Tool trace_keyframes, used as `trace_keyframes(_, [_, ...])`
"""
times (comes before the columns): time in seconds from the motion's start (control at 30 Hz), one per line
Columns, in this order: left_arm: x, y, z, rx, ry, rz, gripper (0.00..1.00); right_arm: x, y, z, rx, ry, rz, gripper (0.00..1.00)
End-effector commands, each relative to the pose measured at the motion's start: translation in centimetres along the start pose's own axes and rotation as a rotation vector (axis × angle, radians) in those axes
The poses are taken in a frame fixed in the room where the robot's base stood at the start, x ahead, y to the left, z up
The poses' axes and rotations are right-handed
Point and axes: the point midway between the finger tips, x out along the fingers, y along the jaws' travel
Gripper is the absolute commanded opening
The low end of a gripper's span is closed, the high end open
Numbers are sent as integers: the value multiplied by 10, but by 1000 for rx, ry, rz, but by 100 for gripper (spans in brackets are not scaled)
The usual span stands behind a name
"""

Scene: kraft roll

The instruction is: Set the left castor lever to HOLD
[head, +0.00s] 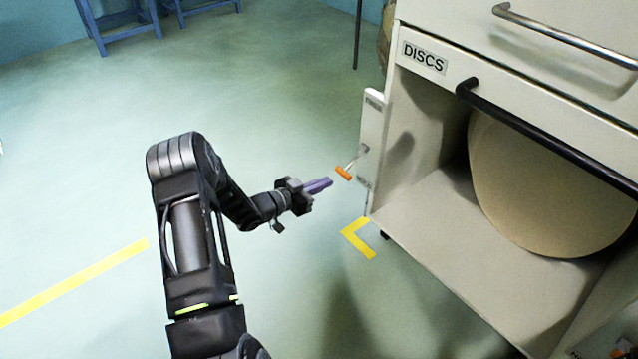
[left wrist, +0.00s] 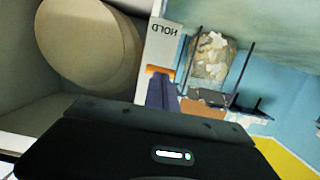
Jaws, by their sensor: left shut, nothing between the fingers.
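The left castor lever is a thin metal rod with an orange grip (head: 343,173), on a white plate (head: 372,125) at the left side of the white cabinet. The rod slants out to the left and down from the plate. The plate has small labels at its top and bottom, too small to read in the head view. In the left wrist view the word HOLD shows upside down on the plate (left wrist: 152,48), with the orange grip (left wrist: 158,70) near it. My left gripper (head: 329,183) is shut and empty, its purple fingers just left of the grip. Contact cannot be told. My right gripper is out of view.
The cabinet's open bay (head: 430,225), below the DISCS label (head: 424,57), holds a large kraft roll (head: 545,190). A black bar (head: 540,135) crosses the front of the bay. Yellow floor tape (head: 358,245) marks the near corner.

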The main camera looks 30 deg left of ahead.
Motion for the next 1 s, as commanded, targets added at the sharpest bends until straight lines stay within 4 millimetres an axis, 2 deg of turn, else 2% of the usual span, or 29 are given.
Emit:
trace_keyframes(0.03, [-7,-1,9,-6,-7,-3,0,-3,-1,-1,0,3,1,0])
trace_keyframes(0.5, [-52,-2,70,-3,-6,-5,0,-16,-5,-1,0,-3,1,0])
trace_keyframes(0.7, [-58,-1,78,-1,-4,-3,0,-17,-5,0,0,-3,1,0])
trace_keyframes(1.0, [-58,-1,78,-1,-4,-3,0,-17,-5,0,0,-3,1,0])
